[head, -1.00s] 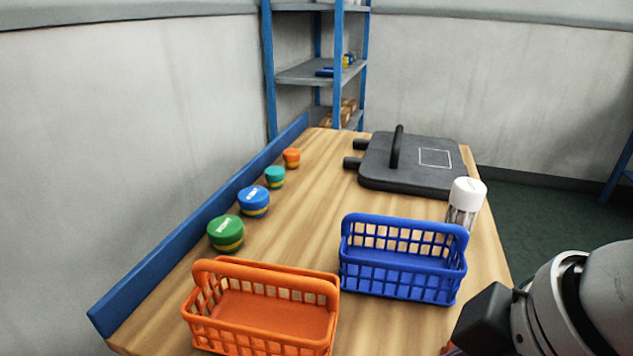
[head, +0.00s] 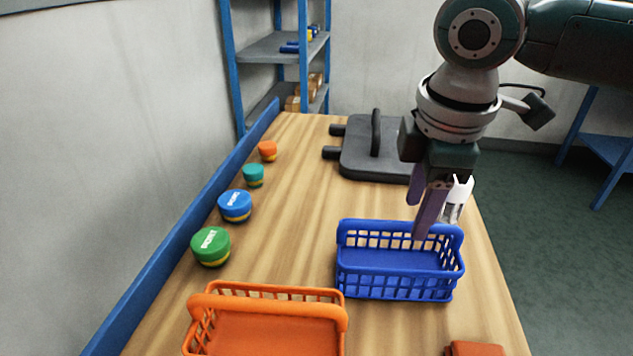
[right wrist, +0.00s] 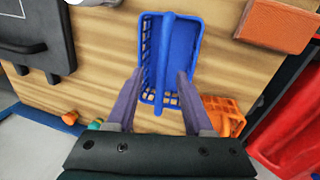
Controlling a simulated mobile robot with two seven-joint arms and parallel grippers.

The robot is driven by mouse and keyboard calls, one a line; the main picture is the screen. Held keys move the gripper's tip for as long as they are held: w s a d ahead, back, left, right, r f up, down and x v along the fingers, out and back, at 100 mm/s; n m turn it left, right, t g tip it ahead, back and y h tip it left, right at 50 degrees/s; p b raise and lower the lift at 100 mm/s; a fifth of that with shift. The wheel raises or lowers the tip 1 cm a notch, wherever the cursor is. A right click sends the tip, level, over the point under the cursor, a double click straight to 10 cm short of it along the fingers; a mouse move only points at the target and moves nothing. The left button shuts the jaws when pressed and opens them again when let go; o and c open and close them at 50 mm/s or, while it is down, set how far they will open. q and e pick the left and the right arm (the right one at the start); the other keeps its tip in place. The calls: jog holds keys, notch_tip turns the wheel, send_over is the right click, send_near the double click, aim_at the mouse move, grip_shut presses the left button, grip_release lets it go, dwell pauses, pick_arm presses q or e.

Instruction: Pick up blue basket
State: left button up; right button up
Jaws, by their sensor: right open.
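The blue basket (head: 398,272) stands upright on the wooden table, right of the orange basket, and looks empty. My right gripper (head: 420,220) points down above the basket's back side in the head view, with its purple fingers apart and nothing between them. In the right wrist view the blue basket (right wrist: 182,45) lies ahead of the open fingers (right wrist: 158,95), with its handle bar running between them. I cannot tell whether the fingers touch the basket. My left gripper is not in view.
The orange basket (head: 270,335) stands at the front left. A black case (head: 350,155) lies at the back. Several round lidded tubs, one green (head: 211,246), line the blue left edge. A reddish block (head: 475,348) sits at the front.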

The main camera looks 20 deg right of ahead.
jog(key=f, duration=0.4)
jog(key=shift+w+d+f+b, duration=0.1)
jog(key=shift+w+f+b, duration=0.1)
jog(key=shift+f+b, duration=0.1)
jog(key=shift+c, duration=0.3)
grip_shut()
dwell(0.8)
